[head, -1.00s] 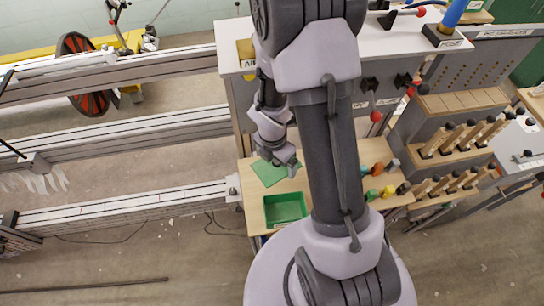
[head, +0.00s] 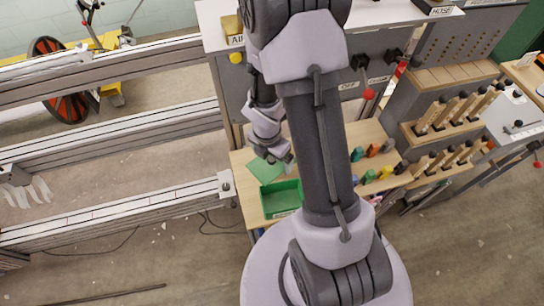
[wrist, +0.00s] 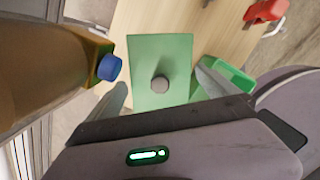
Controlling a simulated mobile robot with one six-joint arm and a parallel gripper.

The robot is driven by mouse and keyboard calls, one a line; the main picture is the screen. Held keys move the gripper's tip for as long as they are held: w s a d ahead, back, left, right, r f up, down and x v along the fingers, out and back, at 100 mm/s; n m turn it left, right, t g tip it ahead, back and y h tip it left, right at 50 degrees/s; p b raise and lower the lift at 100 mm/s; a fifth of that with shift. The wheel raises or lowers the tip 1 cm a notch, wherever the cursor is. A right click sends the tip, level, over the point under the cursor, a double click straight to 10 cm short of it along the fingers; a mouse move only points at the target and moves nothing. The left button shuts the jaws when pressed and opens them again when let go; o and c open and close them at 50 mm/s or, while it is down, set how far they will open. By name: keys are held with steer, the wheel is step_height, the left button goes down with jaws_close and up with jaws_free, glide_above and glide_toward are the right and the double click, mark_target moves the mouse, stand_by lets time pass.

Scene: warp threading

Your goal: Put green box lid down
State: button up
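The green lid (head: 264,170) lies flat on the wooden bench top, just behind the open green box (head: 282,199). In the wrist view the lid (wrist: 160,55) shows its round grey knob (wrist: 160,84) facing the camera. My gripper (head: 280,164) is over the right edge of the lid in the head view. In the wrist view its two grey fingers (wrist: 162,88) stand apart, one on each side of the knob, with a gap to it. The green box (wrist: 238,78) is partly hidden behind the right finger there.
Coloured pieces (head: 372,172) lie on the bench right of my arm. A rack of wooden-handled tools (head: 450,120) stands farther right. A blue-capped item (wrist: 110,67) is close on the left in the wrist view. Metal rails (head: 110,208) run left of the bench.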

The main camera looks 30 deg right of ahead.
mark_target(270, 161)
steer(key=r+p, duration=0.2)
steer(key=r, duration=0.1)
steer(key=r+p, duration=0.2)
steer(key=r, duration=0.1)
steer(key=r+p, duration=0.2)
steer(key=shift+s+a+r, duration=0.15)
steer(key=shift+a+r, duration=0.25)
